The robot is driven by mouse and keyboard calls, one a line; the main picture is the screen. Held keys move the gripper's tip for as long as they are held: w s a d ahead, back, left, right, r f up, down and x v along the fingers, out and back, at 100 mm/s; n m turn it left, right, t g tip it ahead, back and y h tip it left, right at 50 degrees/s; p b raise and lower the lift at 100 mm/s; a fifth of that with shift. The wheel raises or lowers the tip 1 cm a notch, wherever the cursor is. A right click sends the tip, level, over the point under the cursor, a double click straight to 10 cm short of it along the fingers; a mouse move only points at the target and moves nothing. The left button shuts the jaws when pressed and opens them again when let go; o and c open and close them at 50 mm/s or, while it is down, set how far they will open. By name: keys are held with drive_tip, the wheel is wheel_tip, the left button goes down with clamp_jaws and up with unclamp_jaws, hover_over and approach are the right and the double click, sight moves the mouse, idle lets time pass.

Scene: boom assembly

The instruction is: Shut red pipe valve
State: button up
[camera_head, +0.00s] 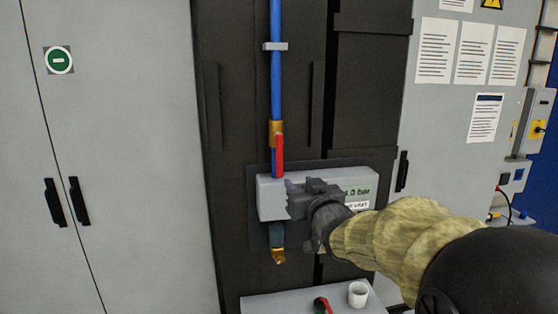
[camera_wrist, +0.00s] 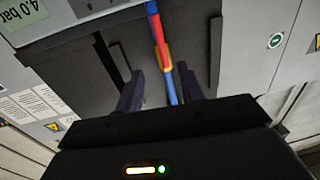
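The red valve lever (camera_head: 280,155) hangs from a brass valve body (camera_head: 276,128) on a vertical blue pipe (camera_head: 276,80). It lies nearly along the pipe, pointing down toward the grey gauge box (camera_head: 270,196). My gripper (camera_head: 290,198) is in front of that box, just below and right of the lever's lower end. In the wrist view, my gripper (camera_wrist: 160,90) is open, with a dark finger on each side. The lever (camera_wrist: 158,30) and brass valve (camera_wrist: 164,58) show beyond the fingers, with no visible contact.
A brass outlet (camera_head: 278,257) ends the pipe below the box. A grey ledge (camera_head: 260,304) below holds a white cup (camera_head: 358,294) and a red-and-black item (camera_head: 321,305). Grey cabinets (camera_head: 130,160) stand left. A pipe clamp (camera_head: 275,46) sits above the valve.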

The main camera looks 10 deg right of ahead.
sight(280, 161)
drive_tip(key=w+p, duration=0.2)
drive_tip(key=w, duration=0.3)
drive_tip(key=w+a+p, duration=0.1)
drive_tip(key=w+p, duration=0.1)
drive_tip(key=w, duration=0.4)
drive_tip(key=w+p, duration=0.2)
drive_tip(key=w, duration=0.3)
drive_tip(key=shift+w+a+p, duration=0.2)
drive_tip(key=shift+a+p, duration=0.15)
drive_tip(key=shift+w, duration=0.45)
clamp_jaws()
